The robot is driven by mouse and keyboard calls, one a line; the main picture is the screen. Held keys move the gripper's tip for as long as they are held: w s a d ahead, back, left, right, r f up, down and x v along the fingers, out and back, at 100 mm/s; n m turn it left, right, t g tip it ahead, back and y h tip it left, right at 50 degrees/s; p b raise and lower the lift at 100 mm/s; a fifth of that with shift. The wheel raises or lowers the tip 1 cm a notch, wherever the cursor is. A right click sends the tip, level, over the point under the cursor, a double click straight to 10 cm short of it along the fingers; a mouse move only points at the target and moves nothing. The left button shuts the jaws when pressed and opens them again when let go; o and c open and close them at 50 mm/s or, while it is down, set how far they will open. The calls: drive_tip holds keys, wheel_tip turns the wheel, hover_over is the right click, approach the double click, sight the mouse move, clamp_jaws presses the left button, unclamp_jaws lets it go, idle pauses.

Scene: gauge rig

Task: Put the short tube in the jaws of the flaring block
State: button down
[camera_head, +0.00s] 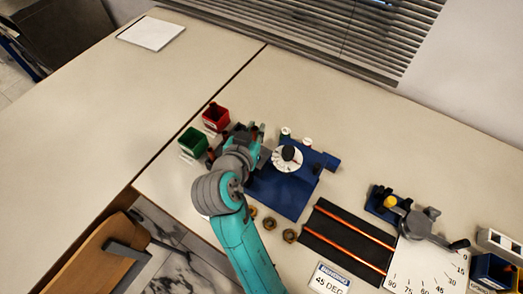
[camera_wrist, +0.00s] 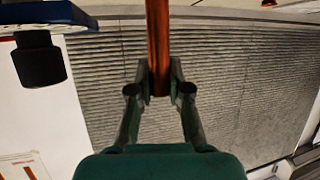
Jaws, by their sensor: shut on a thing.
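A copper-coloured tube (camera_wrist: 158,40) runs upright through the top middle of the wrist view. My gripper (camera_wrist: 159,90) is shut on its lower end, one finger on each side. In the head view my gripper (camera_head: 248,140) is beside a blue rig (camera_head: 285,190) with a round white dial and a black knob, and the held tube cannot be made out there. I cannot clearly tell the flaring block's jaws apart from the rig. In the wrist view a blue plate with a black knob (camera_wrist: 40,62) hangs at the upper left, apart from the tube.
A red bin (camera_head: 215,117) and a green bin (camera_head: 193,141) stand left of my gripper. Several brass fittings (camera_head: 289,236) lie in front. Two copper tubes lie on a black mat (camera_head: 345,240). A bender (camera_head: 415,222) stands right. The left table is mostly clear.

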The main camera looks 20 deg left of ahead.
wheel_tip(320, 180, down, 10)
drive_tip(key=shift+r, duration=0.2)
idle(0.4)
drive_tip(key=c, duration=1.1)
unclamp_jaws()
drive_tip(key=shift+f, duration=0.1)
